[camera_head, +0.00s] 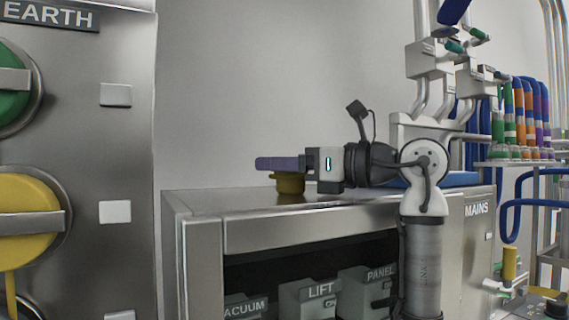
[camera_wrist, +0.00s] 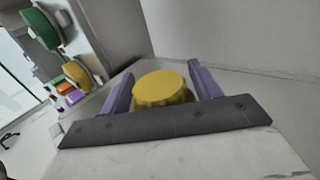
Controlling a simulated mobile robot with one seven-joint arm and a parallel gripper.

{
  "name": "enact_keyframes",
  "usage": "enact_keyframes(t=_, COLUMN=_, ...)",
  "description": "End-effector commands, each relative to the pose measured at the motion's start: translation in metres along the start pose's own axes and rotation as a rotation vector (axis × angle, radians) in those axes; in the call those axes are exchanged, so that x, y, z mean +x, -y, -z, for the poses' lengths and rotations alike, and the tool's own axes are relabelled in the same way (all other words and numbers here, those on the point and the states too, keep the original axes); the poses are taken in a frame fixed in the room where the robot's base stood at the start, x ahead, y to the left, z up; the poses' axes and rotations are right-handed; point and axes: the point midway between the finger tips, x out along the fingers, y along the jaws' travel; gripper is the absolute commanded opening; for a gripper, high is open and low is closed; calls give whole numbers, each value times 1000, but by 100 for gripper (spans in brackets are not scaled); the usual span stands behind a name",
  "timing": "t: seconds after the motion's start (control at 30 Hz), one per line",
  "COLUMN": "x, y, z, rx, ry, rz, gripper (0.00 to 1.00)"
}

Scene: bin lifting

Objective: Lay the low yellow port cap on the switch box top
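The low yellow port cap (camera_head: 289,184) is a short round cap with a ribbed rim, over the left part of the switch box top (camera_head: 205,203). My gripper (camera_head: 277,163) reaches in from the right, level, with its purple fingers at the cap's upper part. In the wrist view the cap (camera_wrist: 162,88) lies between the two fingers (camera_wrist: 160,84), and both appear to touch its sides, so my gripper looks shut on it. The cap's underside is at or just above the metal top. I cannot tell whether it touches.
A tall panel marked EARTH (camera_head: 90,150) with large green and yellow knobs stands at the left. The box front is open, with labelled units (camera_head: 308,295) inside. Pipes and coloured hoses (camera_head: 525,115) stand behind at the right. The box top left of the cap is clear.

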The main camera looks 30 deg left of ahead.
Motion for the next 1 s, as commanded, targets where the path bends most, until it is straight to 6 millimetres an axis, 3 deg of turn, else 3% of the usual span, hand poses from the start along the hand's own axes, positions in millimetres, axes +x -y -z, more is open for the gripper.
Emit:
enact_keyframes(t=0.43, x=-6, y=1, z=-3, rx=0, ry=1, rz=3, gripper=69)
enact_keyframes(t=0.8, x=-80, y=1, z=-3, rx=0, ry=1, rz=7, gripper=69)
enact_keyframes(t=1.0, x=-110, y=1, z=-3, rx=0, ry=0, rz=4, gripper=69)
